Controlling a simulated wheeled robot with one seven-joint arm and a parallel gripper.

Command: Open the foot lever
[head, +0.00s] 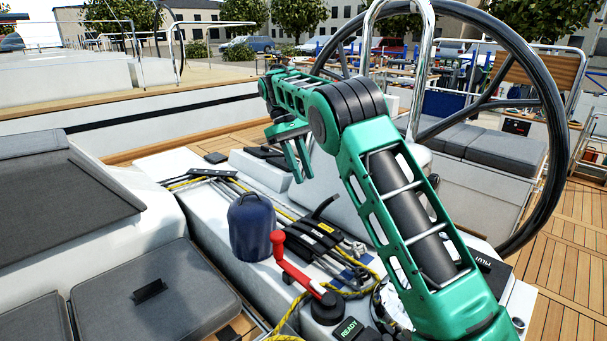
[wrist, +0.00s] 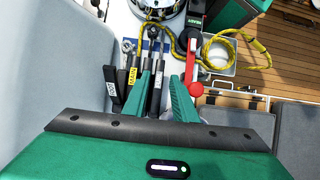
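A bank of black clutch levers (head: 312,236) sits on the white console; one rises at an angle from the rest. In the wrist view, one lever (wrist: 112,82) has a white label and the one beside it (wrist: 132,76) a yellow label. The labels are too small to read, so I cannot tell which is the foot lever. My gripper (head: 302,175) hangs above the console, beyond the levers in the head view. In the wrist view its fingers (wrist: 161,80) are apart, with a dark lever or rod visible between them and nothing clearly held.
A red-handled crank (head: 295,268) stands close by; its red knob (wrist: 222,87) shows right of my fingers. A dark blue canister (head: 252,226) stands left of the levers. Yellow rope (head: 292,312) lies loose nearby. The large steering wheel (head: 556,130) is at right.

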